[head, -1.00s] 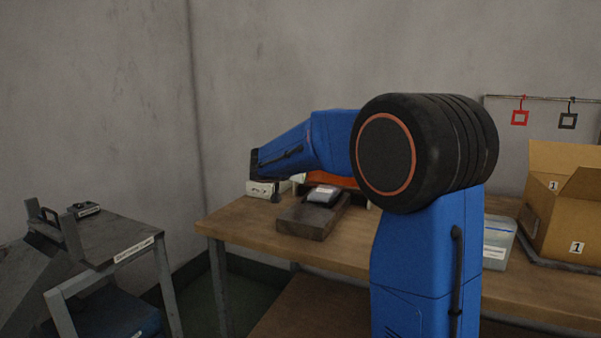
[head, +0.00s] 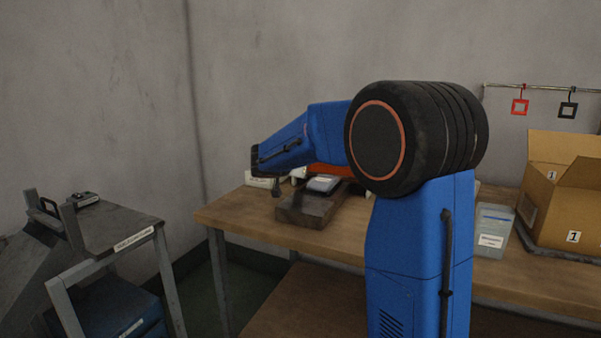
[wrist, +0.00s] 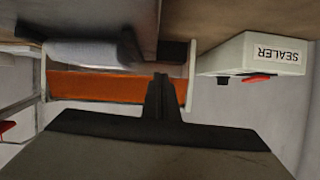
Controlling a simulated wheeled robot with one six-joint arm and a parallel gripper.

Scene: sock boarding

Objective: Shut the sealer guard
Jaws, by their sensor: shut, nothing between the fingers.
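The sealer is a white box (wrist: 262,58) labelled SEALER, upside down in the wrist view, with a red button on it. In the head view it is a small white shape (head: 262,182) on the bench, partly hidden by my arm. The orange guard (wrist: 95,88) runs between white side plates in the wrist view. It also shows behind my arm in the head view (head: 333,170). How far the guard is open I cannot tell. My gripper (wrist: 160,80) is shut and empty, its fingers overlapping the guard in the wrist view. Whether they touch is unclear.
A dark block (head: 305,210) with a grey packet (head: 323,184) on it sits in front of the sealer. A clear tub (head: 493,230) and an open carton (head: 555,205) stand right on the bench. A grey cart (head: 115,228) stands left.

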